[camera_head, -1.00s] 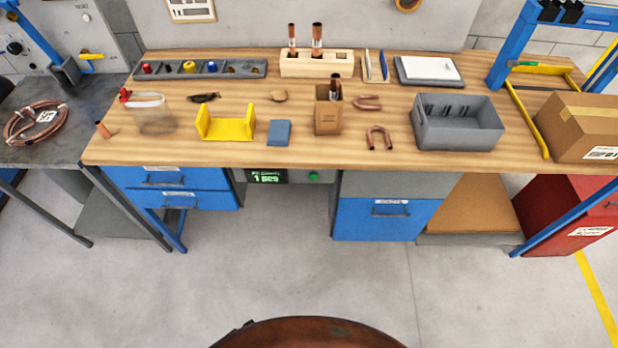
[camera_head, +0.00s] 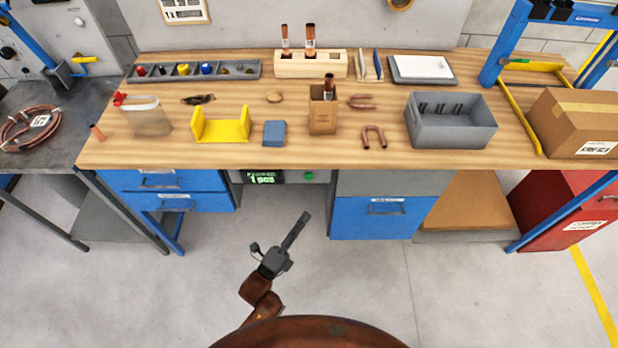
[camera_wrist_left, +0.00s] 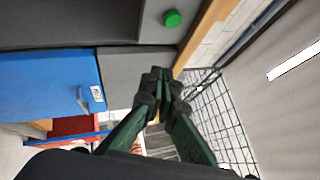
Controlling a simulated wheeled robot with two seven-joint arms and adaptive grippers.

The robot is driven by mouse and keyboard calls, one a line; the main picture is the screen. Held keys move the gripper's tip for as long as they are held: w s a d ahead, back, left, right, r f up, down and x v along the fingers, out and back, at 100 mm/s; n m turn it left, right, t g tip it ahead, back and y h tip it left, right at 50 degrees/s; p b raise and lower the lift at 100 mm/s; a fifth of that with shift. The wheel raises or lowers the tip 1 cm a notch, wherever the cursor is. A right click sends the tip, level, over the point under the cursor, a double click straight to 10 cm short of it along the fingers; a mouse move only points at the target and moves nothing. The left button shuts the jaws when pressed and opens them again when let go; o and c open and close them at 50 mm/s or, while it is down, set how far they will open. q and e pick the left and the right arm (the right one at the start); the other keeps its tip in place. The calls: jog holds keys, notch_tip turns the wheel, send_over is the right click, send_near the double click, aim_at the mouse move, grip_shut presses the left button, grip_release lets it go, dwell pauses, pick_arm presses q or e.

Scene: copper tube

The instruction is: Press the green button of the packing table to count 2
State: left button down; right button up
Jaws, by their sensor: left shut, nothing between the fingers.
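The green button (camera_head: 310,176) sits on the grey panel under the front edge of the packing table (camera_head: 350,162). Left of it a small display (camera_head: 262,177) reads "1 pcs" in green. The button also shows in the left wrist view (camera_wrist_left: 172,19), near the top. My left gripper (camera_head: 304,218) is shut and empty, pointing up towards the panel from below and apart from the button. In the left wrist view its fingertips (camera_wrist_left: 161,74) are together, below the button in the picture. My right gripper is not in view.
Blue drawers stand on both sides of the panel, one at the left (camera_head: 170,190) and one at the right (camera_head: 382,218). The floor (camera_head: 370,280) in front is clear. Copper tubes, a yellow holder (camera_head: 220,128) and a grey bin (camera_head: 452,135) are on the tabletop.

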aim_at(309, 176)
pick_arm(q)
jog(key=r, duration=0.1)
jog(key=d+r+m+h, duration=0.1)
jog(key=r, duration=0.1)
jog(key=s+r+m, duration=0.1)
jog(key=r, duration=0.1)
jog(key=shift+d+h, duration=0.2)
jog(key=shift+h, duration=0.1)
jog(key=shift+w, duration=0.15)
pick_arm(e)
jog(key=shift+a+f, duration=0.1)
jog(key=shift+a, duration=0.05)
pick_arm(q)
jog(key=w+b, duration=0.3)
jog(key=w, duration=0.5)
jog(key=shift+w, duration=0.3)
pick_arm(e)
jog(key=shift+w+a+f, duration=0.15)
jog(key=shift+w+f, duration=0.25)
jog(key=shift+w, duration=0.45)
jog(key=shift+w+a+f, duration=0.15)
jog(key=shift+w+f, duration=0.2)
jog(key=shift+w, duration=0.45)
pick_arm(q)
jog(key=shift+w, duration=0.1)
jog(key=shift+w, duration=0.3)
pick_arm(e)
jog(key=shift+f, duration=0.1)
